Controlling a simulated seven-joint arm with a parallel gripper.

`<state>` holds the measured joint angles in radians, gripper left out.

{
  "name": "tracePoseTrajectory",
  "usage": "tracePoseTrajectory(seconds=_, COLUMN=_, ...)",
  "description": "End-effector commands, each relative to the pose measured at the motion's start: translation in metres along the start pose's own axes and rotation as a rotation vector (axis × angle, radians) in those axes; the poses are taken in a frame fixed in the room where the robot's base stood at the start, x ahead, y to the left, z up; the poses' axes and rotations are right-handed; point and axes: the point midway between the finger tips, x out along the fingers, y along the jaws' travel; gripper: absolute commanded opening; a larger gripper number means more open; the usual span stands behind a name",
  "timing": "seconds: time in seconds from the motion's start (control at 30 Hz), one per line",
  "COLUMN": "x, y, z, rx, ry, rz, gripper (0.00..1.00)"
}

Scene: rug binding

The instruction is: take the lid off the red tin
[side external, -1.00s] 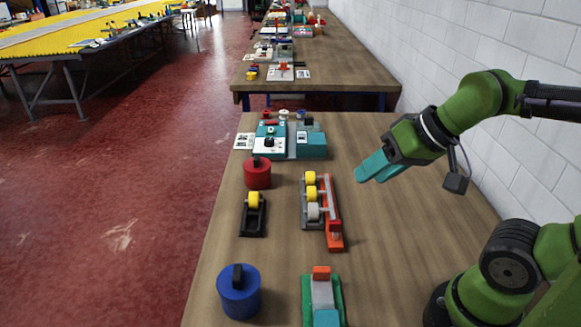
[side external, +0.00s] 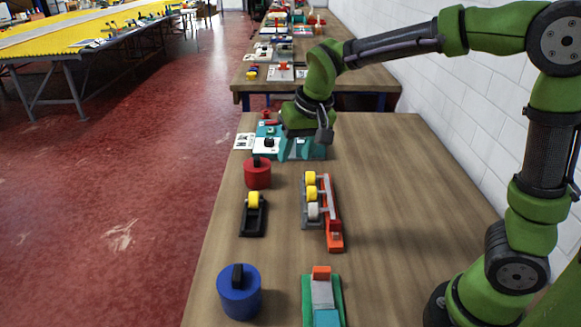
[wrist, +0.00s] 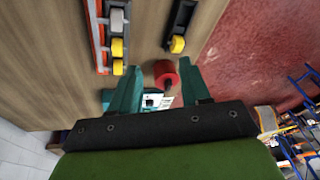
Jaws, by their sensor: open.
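The red tin (side external: 257,175) stands upright near the left edge of the table, with its lid on and a dark handle (side external: 256,161) on top. In the wrist view the red tin (wrist: 166,76) shows beyond and between my fingers, nearer the right one. My gripper (side external: 297,152) is open and empty, above the table to the right of the tin and farther back, over the teal device. Its two teal fingers (wrist: 159,80) are spread apart in the wrist view. They do not touch the tin.
A teal device (side external: 268,143) stands behind the tin, partly hidden by my gripper. A black tape dispenser (side external: 253,222) and an orange-and-grey roll holder (side external: 333,232) stand in front. A blue tin (side external: 239,295) is nearer the camera. The table's right side (side external: 410,190) is clear.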

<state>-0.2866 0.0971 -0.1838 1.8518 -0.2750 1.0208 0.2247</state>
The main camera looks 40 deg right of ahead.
Motion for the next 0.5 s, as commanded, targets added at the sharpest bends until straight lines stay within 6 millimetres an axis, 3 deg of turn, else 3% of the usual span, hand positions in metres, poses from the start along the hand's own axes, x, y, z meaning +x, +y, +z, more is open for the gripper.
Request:
tracePoseTrajectory(seconds=0.1, x=0.034, y=-0.02, z=-0.041, rx=0.033, ry=0.025, rz=0.11, gripper=0.47)
tracePoseTrajectory(seconds=0.3, x=0.07, y=-0.047, z=-0.102, rx=0.128, ry=0.157, rz=0.266, gripper=0.47)
tracePoseTrajectory(seconds=0.4, x=0.067, y=-0.054, z=-0.125, rx=0.195, ry=0.237, rz=0.299, gripper=0.47)
tracePoseTrajectory(seconds=0.5, x=0.048, y=-0.057, z=-0.143, rx=0.277, ry=0.304, rz=0.293, gripper=0.47)
